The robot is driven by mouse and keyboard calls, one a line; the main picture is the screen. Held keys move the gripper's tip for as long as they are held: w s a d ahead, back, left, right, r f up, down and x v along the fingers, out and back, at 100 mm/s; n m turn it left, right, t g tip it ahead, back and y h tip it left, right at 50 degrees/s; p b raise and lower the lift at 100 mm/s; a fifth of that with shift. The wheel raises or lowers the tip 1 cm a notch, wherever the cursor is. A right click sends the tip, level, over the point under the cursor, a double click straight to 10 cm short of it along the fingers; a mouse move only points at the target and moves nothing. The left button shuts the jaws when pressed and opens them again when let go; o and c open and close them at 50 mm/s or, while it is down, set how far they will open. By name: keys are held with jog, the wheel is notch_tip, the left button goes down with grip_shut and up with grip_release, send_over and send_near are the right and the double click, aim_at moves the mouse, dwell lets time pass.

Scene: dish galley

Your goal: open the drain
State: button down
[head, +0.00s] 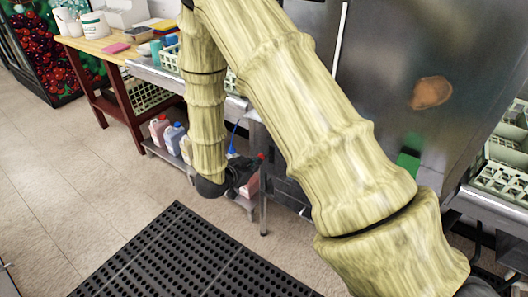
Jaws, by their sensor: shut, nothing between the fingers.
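My arm crosses the middle of the head view and bends down to my dark gripper (247,168), which is shut and empty, low in front of the steel counter. A small red tip (261,156) shows just beside the gripper's fingers; it may be the end of the drain lever. I cannot tell whether the fingers touch it. The rest of any lever and the drain itself are hidden or too small to make out.
Several coloured jugs (174,138) stand on a low shelf left of my gripper. A black rubber mat (190,255) lies on the tiled floor. A wooden table (100,45) is at back left. A large steel machine (405,75) with a brown patch stands at right.

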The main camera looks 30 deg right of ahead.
notch_tip(320, 180, up, 7)
jog(key=w+m+g+h, duration=0.1)
jog(key=m+g+h, duration=0.1)
jog(key=m, duration=0.2)
jog(key=shift+d, duration=0.3)
jog(key=shift+w+d, duration=0.1)
jog(key=p, duration=0.2)
send_over(266, 156)
jog(key=s+a, duration=0.2)
notch_tip(266, 156, down, 7)
jog(key=shift+r, duration=0.15)
